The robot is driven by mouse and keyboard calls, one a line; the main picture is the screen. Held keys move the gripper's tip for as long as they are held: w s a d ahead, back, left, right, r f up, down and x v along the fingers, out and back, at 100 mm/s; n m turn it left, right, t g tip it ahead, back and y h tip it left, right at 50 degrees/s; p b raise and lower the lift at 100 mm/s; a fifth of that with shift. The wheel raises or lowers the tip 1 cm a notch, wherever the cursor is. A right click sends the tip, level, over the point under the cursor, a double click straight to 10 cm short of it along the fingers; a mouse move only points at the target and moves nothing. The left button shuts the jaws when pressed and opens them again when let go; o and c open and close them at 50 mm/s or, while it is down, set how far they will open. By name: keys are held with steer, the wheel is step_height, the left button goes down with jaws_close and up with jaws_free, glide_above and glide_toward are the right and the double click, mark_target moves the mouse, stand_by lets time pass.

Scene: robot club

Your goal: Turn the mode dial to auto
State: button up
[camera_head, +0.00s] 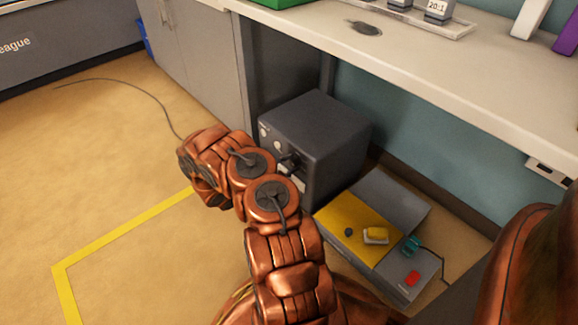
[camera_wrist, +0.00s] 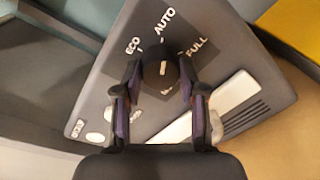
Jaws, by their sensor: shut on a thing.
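The mode dial (camera_wrist: 158,73) is a round black knob on the dark panel (camera_wrist: 225,75) in the wrist view. White labels ECO, AUTO and FULL surround its upper side; another label below is mostly hidden. A short light mark shows on the dial, running roughly up and down, but I cannot tell exactly where it points. My gripper (camera_wrist: 160,80) has a finger on each side of the dial and is shut on it. In the head view, the dark grey box (camera_head: 325,135) stands under the bench, with my gripper (camera_head: 289,161) at its front face; the dial is hidden there.
A yellow and grey box (camera_head: 345,222) with a red button and small connectors sits on the floor to the right. The white bench top (camera_head: 420,75) overhangs the dark box. A cable (camera_head: 135,88) runs over the floor at left. Open floor lies left, with yellow tape (camera_head: 125,235).

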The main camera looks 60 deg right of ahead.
steer(key=shift+w+r, duration=0.1)
steer(key=o, duration=1.2)
steer(key=shift+c, duration=0.2)
steer(key=v, duration=1.2)
steer(key=s+a+r+m+g+y+p, duration=0.1)
steer(key=s+a+r+m+y+p, duration=0.15)
steer(key=r+p, duration=0.7)
steer(key=s+a+r+m+g+y+p, duration=0.15)
steer(key=s+r, duration=0.25)
steer(key=r, duration=1.2)
steer(key=s+a+r+m+g+y+p, duration=0.25)
steer(key=r+p, duration=0.35)
steer(key=r, duration=0.7)
steer(key=s+a+r+t+y+p, duration=0.3)
steer(key=a+r+p, duration=0.4)
steer(key=a+r, duration=0.3)
steer(key=s+a+r+n+t+y+p, duration=0.1)
steer(key=s+a+r+t+y+p, duration=0.1)
steer(key=s+a+r+p, duration=0.4)
steer(key=s+a+r+n+t+y+p, duration=0.1)
steer(key=s+a+r+t+y+p, duration=0.2)
steer(key=a+r+p, duration=0.7)
steer(key=s+a+r+y, duration=0.2)
steer(key=a+r, duration=0.2)
steer(key=r, duration=0.1)
steer(key=shift+s+a+r+t, duration=0.15)
steer(key=shift+s+a+t, duration=0.05)
steer(key=shift+a+t, duration=0.1)
